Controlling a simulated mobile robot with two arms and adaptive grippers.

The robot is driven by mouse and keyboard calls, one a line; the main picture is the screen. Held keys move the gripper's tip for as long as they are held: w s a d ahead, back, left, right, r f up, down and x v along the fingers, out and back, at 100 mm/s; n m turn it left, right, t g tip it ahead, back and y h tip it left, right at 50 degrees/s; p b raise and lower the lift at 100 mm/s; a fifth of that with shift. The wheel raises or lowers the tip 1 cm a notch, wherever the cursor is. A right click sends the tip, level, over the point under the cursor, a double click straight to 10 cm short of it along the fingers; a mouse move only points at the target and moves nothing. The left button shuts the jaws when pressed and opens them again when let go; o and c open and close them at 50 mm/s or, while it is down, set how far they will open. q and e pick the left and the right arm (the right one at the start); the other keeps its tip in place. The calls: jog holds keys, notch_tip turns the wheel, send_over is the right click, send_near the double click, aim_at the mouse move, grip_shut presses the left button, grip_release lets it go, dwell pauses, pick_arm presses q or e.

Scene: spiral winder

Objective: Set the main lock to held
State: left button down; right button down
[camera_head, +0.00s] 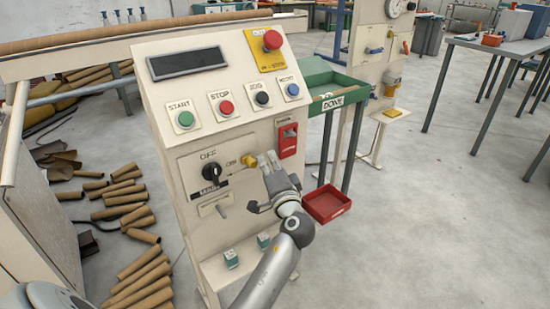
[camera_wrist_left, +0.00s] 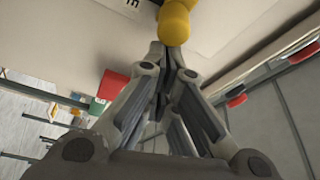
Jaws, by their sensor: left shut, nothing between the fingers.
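The control panel (camera_head: 235,130) has a black rotary main switch (camera_head: 211,171) under an OFF label, with a dark MAIN plate below it. To its right a yellow knob (camera_head: 249,160) stands out from the panel face; it is the likeliest main lock, and its small label is too small to read. My left gripper (camera_head: 268,160) is shut and empty, its fingertips just right of the yellow knob. In the left wrist view the closed fingertips (camera_wrist_left: 168,52) are just below the yellow knob (camera_wrist_left: 174,22); I cannot tell whether they touch.
Start, stop and other buttons and a red emergency stop (camera_head: 272,40) sit above. A green DONE tray (camera_head: 338,88) and a red bin (camera_head: 326,204) stand to the right. Cardboard tubes (camera_head: 125,200) lie at left.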

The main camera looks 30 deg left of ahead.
aim_at(250, 162)
jog(key=shift+f, duration=0.15)
pick_arm(q)
jog(key=shift+s, duration=0.1)
